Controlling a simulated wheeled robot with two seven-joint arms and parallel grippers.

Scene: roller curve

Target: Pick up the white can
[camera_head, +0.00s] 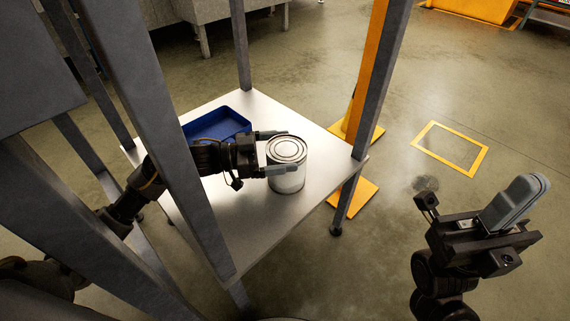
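The white can (288,182) has a ringed metallic lid and stands upright at or just above the light grey table (262,225), right of its middle. My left gripper (279,152) reaches in from the left, with one finger behind the can and the other across its front. The can is between the fingers. I cannot tell whether they press on it or whether its base touches the table. My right gripper (512,204) is empty, off to the right and above the floor, with its grey fingers together.
A blue tray (232,117) lies on the table behind my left gripper. Grey frame posts (377,85) rise around the table, and one crosses in front of my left arm. A yellow-orange upright stands at the right corner. A yellow floor marking (484,160) lies further right on open floor.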

